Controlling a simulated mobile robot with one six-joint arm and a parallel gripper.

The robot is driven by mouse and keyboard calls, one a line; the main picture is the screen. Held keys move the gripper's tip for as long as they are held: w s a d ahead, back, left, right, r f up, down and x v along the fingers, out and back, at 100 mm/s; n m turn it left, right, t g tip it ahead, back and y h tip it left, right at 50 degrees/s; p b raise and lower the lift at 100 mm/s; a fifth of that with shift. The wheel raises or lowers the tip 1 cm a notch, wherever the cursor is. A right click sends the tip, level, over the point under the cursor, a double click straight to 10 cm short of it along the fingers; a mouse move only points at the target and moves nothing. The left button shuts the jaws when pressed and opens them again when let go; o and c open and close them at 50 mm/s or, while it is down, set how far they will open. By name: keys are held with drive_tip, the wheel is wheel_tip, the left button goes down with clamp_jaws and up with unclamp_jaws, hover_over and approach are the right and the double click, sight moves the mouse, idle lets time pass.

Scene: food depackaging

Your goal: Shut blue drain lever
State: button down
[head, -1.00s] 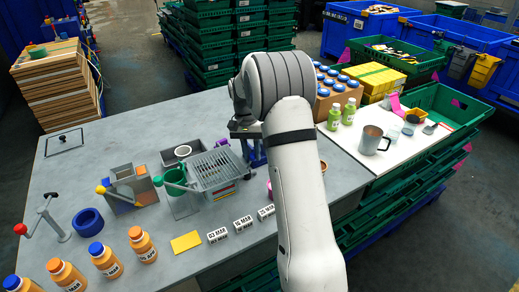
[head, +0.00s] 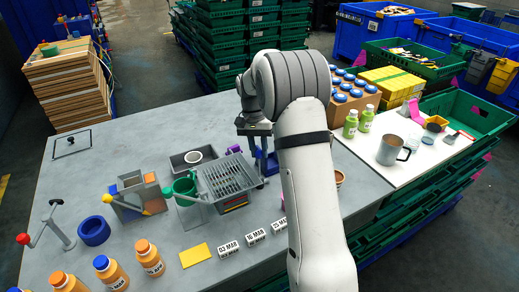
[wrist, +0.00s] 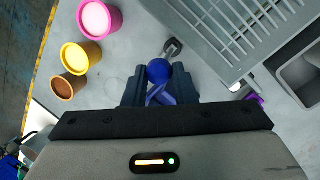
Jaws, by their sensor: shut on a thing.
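The blue drain lever's round knob (wrist: 159,71) sits between my fingertips in the wrist view. A short grey stem (wrist: 173,47) runs from it toward the grey slotted drain rack (wrist: 222,30). My gripper (wrist: 160,78) is shut on the knob. Blue parts also show below the knob between the fingers. In the head view the rack (head: 228,178) stands on the grey table, with my gripper (head: 262,160) low at its right side. The knob cannot be made out there.
Pink (wrist: 96,18), yellow (wrist: 75,57) and brown (wrist: 67,87) cups stand left of my gripper in the wrist view. The table's back left is mostly clear.

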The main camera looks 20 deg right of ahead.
drive_tip(key=shift+w+a, duration=0.25)
drive_tip(key=shift+a, duration=0.05)
drive_tip(key=c, duration=1.5)
unclamp_jaws()
drive_tip(key=shift+w+f, duration=0.1)
drive_tip(key=shift+o, duration=0.2)
drive_tip(key=shift+w+a, duration=0.1)
drive_tip(key=shift+a, duration=0.05)
drive_tip(key=shift+d, duration=0.2)
drive_tip(key=b+v, duration=0.1)
drive_tip(key=v, duration=0.6)
drive_tip(key=shift+r, duration=0.35)
